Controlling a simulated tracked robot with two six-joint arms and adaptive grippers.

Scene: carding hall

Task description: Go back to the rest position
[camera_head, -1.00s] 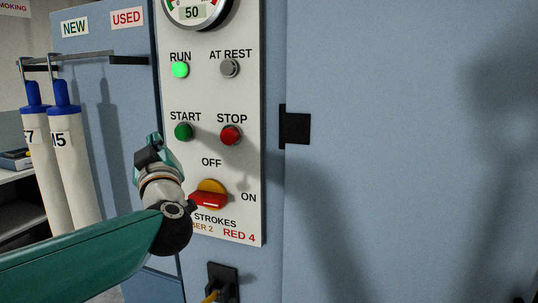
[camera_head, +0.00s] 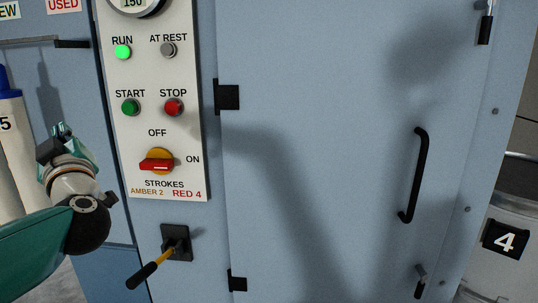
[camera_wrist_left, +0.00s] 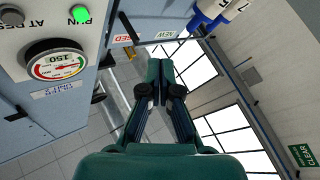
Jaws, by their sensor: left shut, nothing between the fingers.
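My left gripper (camera_head: 60,134) is at the left of the head view, left of the white control panel (camera_head: 190,130) and apart from it in the picture. Its fingers are shut and empty; in the left wrist view the closed fingertips (camera_wrist_left: 160,72) meet. The arm comes in from the lower left. The green RUN lamp (camera_head: 122,52) is lit and the AT REST lamp (camera_head: 168,49) is grey. My right gripper is out of view.
A yellow-shafted lever with a black grip (camera_head: 142,274) sticks out below the panel. The blue cabinet door has a black handle (camera_head: 413,175). A white tube (camera_head: 16,150) hangs at the far left. A drum (camera_head: 516,210) marked 4 stands at right.

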